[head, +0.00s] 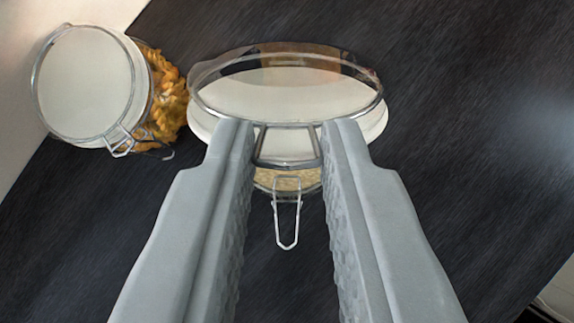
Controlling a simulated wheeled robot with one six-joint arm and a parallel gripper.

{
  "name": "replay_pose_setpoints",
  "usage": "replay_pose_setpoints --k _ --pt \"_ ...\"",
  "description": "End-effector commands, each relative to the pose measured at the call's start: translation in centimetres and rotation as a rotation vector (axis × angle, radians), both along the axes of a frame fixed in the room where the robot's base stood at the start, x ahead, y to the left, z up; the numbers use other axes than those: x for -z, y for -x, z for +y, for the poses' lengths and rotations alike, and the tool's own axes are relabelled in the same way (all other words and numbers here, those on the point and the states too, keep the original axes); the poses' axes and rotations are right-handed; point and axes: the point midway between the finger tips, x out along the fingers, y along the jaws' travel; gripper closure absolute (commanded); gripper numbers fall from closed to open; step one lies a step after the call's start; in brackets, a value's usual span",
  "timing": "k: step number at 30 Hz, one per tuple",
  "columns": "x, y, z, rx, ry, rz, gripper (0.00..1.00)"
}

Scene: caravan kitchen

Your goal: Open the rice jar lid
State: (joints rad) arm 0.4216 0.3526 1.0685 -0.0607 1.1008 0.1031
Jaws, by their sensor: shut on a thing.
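The rice jar (290,183) stands in the middle of the head view, with pale grains showing through the glass below its top. Its round white lid (285,98) has a clear rim around it and a wire loop at the near edge. A wire clasp (287,212) hangs loose below, on the near side. My gripper (288,140) reaches in from the bottom, one finger on each side of the wire loop, and is shut on the lid there. The fingers hide parts of the jar's sides. How far the lid is raised is hard to tell.
A second jar (165,100) with orange-brown pasta and a white lid (88,85) stands close on the left, near a pale wall (25,110). The dark countertop (470,120) is clear on the right. A pale edge shows at the bottom right.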

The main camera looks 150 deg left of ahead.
Motion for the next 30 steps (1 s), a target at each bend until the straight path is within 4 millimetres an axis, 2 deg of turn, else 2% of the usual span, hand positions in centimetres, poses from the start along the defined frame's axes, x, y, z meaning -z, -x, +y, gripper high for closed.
replay_pose_setpoints --k 26,27,29,30 --pt "-0.05 0.02 0.0 0.0 0.0 -0.001 1.0" --pt "-0.04 0.02 0.0 0.0 0.0 -0.001 0.73" --pt "-0.02 0.02 0.0 0.0 0.0 -0.001 0.61" --pt "-0.02 0.02 0.0 0.0 0.0 -0.001 0.58"
